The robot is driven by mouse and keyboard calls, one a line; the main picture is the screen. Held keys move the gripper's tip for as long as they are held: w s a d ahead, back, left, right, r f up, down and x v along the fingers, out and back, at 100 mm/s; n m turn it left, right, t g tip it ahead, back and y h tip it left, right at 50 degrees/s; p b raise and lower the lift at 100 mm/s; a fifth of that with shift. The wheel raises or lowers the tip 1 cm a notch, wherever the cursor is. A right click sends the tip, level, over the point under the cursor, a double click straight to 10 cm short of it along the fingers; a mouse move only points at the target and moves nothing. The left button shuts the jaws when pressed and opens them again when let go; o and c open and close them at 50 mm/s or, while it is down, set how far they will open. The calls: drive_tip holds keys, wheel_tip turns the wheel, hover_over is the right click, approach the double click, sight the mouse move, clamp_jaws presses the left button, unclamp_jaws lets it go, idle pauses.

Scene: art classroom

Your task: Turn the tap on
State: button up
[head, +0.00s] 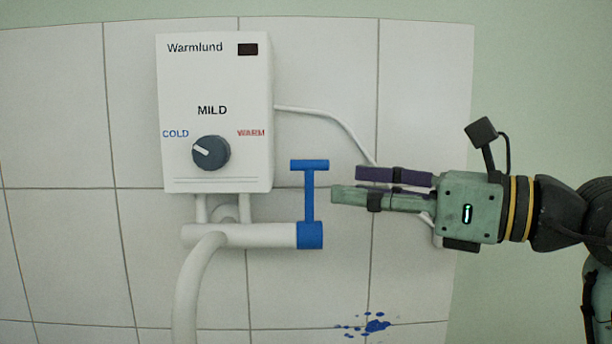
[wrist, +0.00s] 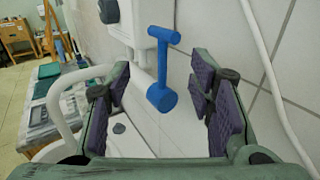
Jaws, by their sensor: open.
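The tap's blue handle (head: 309,198) has an upright stem with a short crossbar on top. It joins the right end of a white tap pipe (head: 240,236) below the heater, and a curved white spout (head: 192,290) hangs from that pipe. My gripper (head: 345,184) is to the right of the handle stem, pointing left at it, with a small gap between. In the wrist view, my gripper (wrist: 160,105) is open and empty, and the blue handle (wrist: 162,68) stands beyond and between the purple-padded fingers. No contact with the handle shows.
A white water heater (head: 213,112) with a dark dial (head: 211,152) is on the tiled wall above the tap. A white cable (head: 325,115) runs from it down behind my gripper. Blue paint splashes (head: 370,325) mark the lower wall. The wrist view shows a cluttered table (wrist: 60,100) at left.

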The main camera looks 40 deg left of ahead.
sight(313, 183)
drive_tip(key=a+p, duration=0.1)
drive_tip(key=a, duration=0.3)
drive_tip(key=a+p, duration=0.1)
drive_tip(key=a, duration=0.3)
drive_tip(key=shift+s, duration=0.2)
drive_tip(key=shift+c, duration=0.3)
drive_tip(key=shift+d, duration=0.1)
clamp_jaws()
idle(0.6)
